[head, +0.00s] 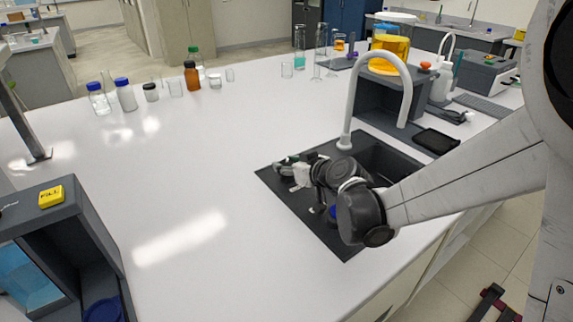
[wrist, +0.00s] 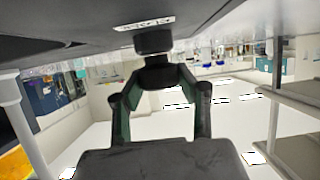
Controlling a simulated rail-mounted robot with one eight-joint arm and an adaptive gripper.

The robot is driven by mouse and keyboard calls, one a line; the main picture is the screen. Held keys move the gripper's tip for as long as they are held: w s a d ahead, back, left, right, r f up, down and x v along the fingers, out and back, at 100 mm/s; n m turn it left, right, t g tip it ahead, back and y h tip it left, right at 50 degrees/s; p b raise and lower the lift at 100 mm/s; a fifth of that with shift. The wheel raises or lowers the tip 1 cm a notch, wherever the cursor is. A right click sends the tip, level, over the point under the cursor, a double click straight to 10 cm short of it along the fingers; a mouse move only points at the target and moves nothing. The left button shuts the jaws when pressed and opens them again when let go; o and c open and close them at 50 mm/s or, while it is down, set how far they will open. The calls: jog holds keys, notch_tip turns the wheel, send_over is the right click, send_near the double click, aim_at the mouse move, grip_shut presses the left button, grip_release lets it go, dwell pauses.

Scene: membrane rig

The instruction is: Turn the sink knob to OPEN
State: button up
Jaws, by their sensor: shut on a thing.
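The dark sink (head: 336,238) is set into the white bench at centre right, with a white curved faucet (head: 350,105) behind it. My gripper (head: 304,172) is over the left part of the sink, reaching in from the right. In the wrist view, my gripper's two fingers (wrist: 159,78) close around a black round knob (wrist: 153,42) on a dark surface. A small white label strip (wrist: 144,23) with dark marks lies beside the knob; I cannot read it. In the head view, my gripper and wrist hide most of the knob.
A grey rig with a yellow FILL button (head: 51,196) stands at the lower left. Several bottles and beakers, including a brown bottle (head: 191,76), line the back left. A grey stand with a yellow-filled vessel (head: 390,50) is behind the faucet. The bench centre is clear.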

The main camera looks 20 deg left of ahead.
aim_at(288, 163)
jog(key=o, duration=1.2)
notch_tip(288, 163, up, 10)
jog(key=shift+r, duration=0.1)
jog(key=shift+d, duration=0.15)
